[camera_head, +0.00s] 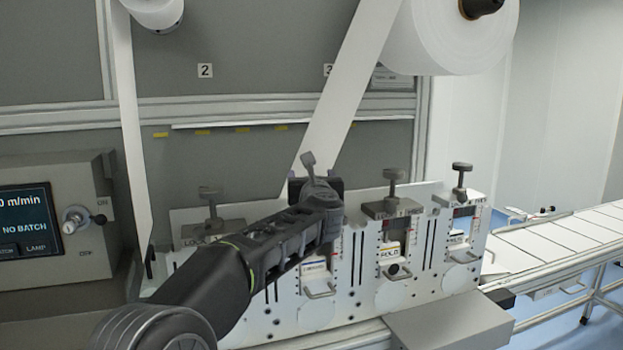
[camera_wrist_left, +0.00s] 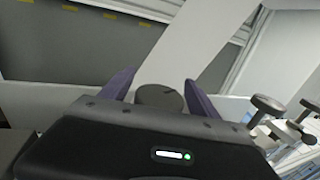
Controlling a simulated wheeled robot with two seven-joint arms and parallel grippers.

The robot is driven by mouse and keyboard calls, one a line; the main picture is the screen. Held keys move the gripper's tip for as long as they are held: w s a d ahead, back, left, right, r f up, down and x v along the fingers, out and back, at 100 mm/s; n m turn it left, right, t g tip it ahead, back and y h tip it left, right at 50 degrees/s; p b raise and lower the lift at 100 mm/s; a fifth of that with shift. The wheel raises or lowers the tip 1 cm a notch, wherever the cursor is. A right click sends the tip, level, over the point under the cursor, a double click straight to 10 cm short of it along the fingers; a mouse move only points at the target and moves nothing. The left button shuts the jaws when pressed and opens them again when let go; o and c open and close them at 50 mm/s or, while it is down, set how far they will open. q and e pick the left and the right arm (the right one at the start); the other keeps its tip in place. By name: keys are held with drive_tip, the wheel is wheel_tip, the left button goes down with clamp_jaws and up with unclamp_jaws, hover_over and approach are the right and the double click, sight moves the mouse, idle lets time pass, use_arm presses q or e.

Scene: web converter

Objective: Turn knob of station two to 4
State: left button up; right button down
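My left gripper (camera_head: 315,187) reaches in from the lower left, over the second visible adjusting knob from the left on the white station plate (camera_head: 345,287). In the left wrist view, a dark round knob (camera_wrist_left: 160,97) sits between the two purple fingers (camera_wrist_left: 161,88), which stand apart on either side of it; firm contact does not show. In the head view my gripper mostly hides that knob, and its scale is partly covered by my arm. Other knobs stand at the left (camera_head: 208,193), right (camera_head: 392,174) and far right (camera_head: 462,168). My right gripper is not in view.
A control panel (camera_head: 48,222) stands at the left. A grey box (camera_head: 450,325) sits in front, and a conveyor (camera_head: 560,238) runs off to the right.

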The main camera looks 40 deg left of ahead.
use_arm(q)
drive_tip(key=shift+s, duration=0.1)
drive_tip(key=shift+s+d+f, duration=0.1)
drive_tip(key=shift+s+d, duration=0.05)
drive_tip(key=shift+d, duration=0.05)
drive_tip(key=b+v, duration=0.2)
drive_tip(key=v, duration=0.4)
drive_tip(key=shift+s, duration=0.1)
drive_tip(key=shift+s+d+b, duration=0.3)
drive_tip(key=shift+s+d, duration=0.05)
drive_tip(key=shift+d, duration=0.05)
